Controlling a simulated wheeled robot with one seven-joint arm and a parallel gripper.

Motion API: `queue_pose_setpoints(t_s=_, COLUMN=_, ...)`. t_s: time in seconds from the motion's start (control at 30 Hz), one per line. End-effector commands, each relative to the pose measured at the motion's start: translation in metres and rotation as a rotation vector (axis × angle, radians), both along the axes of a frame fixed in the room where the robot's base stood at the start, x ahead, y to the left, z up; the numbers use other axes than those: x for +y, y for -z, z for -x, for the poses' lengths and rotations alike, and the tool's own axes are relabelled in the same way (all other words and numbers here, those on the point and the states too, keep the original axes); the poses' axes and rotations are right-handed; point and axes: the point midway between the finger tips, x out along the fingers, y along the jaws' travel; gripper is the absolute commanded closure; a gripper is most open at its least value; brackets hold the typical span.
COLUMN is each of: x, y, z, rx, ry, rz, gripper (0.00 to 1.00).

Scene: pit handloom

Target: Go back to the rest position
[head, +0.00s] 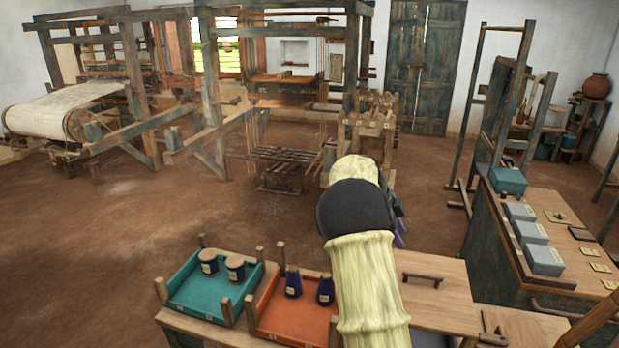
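My arm rises from the bottom of the head view, with pale yellow links and a black joint, just right of the middle. My gripper is hidden behind the arm, so its fingers do not show. A small dark and purple patch shows at the arm's right edge; I cannot tell what it is. Below and left of the arm, a teal tray (188,297) holds two brown-topped spools (235,269). The arm covers the orange tray's right side.
A wooden table (440,300) with a dark handle lies right of the arm. A bench with grey boxes (543,260) and a teal box (508,181) stands further right. Wooden looms (210,110) fill the back left. The earthen floor (130,225) at left is open.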

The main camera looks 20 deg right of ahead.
Motion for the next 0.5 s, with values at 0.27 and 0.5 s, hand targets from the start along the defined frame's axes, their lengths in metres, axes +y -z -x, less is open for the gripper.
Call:
queue_pose_setpoints(t_s=0.27, x=0.023, y=0.010, z=0.016, rx=0.050, ry=-0.199, rz=-0.112, gripper=0.60)
queue_pose_setpoints(t_s=0.5, x=0.085, y=0.029, z=0.055, rx=0.126, ry=-0.686, rz=-0.296, gripper=0.60)
